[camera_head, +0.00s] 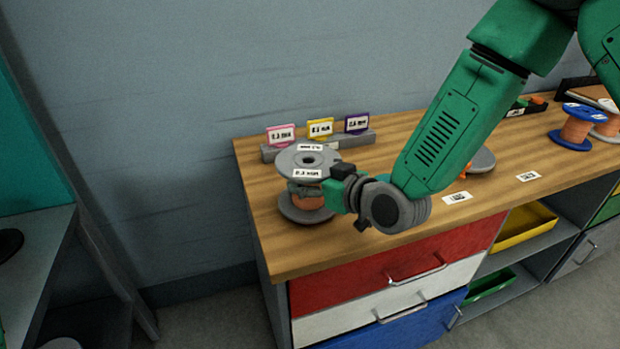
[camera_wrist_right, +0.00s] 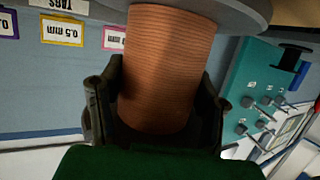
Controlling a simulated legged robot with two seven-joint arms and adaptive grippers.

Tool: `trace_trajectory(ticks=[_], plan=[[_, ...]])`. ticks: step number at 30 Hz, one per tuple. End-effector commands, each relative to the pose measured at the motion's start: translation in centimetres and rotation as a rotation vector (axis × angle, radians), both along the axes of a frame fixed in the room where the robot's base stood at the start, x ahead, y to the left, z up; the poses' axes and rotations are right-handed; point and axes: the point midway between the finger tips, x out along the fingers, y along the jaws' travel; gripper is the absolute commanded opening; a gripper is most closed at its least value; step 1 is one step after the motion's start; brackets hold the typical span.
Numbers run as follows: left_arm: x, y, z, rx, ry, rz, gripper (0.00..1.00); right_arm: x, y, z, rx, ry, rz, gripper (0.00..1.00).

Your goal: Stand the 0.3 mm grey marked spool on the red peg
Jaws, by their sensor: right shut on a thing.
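The grey spool (camera_head: 303,158) wound with copper wire is upright at the left end of the wooden bench. A white label on its top flange appears to read 0.3 mm. My right gripper (camera_head: 330,192) is shut around its copper winding, between the two flanges. In the right wrist view the winding (camera_wrist_right: 165,65) sits between both fingers of the gripper (camera_wrist_right: 155,110). I cannot tell whether the lower flange touches the bench. I cannot make out a red peg in either view. My left gripper is not in view.
A grey rack (camera_head: 345,147) with pink, yellow and purple tags stands just behind the spool. Another grey spool (camera_head: 482,160) is partly hidden behind my right arm. A blue spool (camera_head: 575,128) stands farther right. A teal panel with several pegs (camera_wrist_right: 262,105) shows in the wrist view.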

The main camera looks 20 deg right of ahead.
Motion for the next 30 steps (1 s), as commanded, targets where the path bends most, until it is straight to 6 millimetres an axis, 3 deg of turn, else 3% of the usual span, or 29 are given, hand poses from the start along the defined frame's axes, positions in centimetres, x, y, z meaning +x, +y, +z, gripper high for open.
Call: trace_trajectory(ticks=[28,29,30], plan=[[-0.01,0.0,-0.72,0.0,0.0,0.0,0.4,0.07,0.03,-1.08,0.001,-0.002,0.0,0.05],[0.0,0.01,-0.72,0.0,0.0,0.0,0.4,0.06,0.03,-1.09,0.0,-0.001,0.0,0.68],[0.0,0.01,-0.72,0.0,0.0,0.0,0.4,0.06,0.03,-1.1,0.0,-0.001,0.0,0.81]])
